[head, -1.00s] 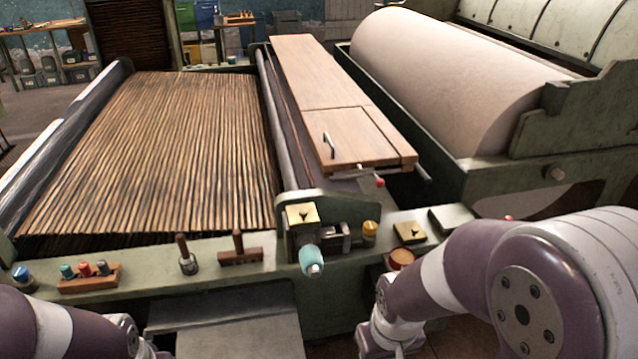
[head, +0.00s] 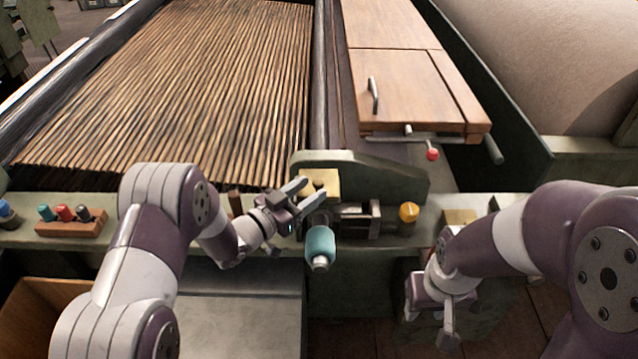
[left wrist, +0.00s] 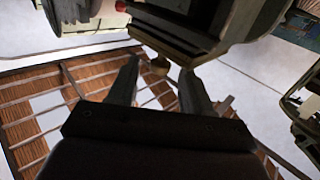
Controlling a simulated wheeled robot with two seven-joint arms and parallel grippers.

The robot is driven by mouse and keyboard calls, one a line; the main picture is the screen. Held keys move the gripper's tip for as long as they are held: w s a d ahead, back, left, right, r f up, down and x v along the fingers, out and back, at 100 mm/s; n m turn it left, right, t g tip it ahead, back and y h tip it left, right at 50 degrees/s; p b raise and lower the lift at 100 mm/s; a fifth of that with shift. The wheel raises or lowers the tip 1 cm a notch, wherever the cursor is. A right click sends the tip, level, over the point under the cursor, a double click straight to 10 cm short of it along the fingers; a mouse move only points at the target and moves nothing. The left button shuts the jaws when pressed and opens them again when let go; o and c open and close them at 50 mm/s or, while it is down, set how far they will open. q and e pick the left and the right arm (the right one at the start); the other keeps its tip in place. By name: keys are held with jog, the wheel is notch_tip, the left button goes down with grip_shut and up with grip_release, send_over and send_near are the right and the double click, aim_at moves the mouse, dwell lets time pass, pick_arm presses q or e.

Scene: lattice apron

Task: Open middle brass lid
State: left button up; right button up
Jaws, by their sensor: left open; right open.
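The brass lid (head: 327,178) is a small square plate on the green block at the middle of the machine's front rail. It looks closed, and my gripper hides part of it. My left gripper (head: 311,192) is open, its two fingers at the lid's front left. In the left wrist view a small brass knob (left wrist: 156,67) shows between and beyond the open fingertips (left wrist: 158,82); I cannot tell whether they touch it. A second brass plate (head: 460,216) sits further right, partly behind my right arm. My right gripper (head: 430,315) is open and empty, low in front of the rail.
A teal-handled knob (head: 320,243) sticks out just below the lid. A yellow knob (head: 408,212) stands to the right. A wooden block with coloured knobs (head: 70,221) is at the left. A wooden hatch with a handle (head: 415,88) lies behind.

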aim_at(314, 186)
pick_arm(q)
jog(key=shift+x, duration=1.9)
jog(key=shift+r, duration=0.1)
grip_shut()
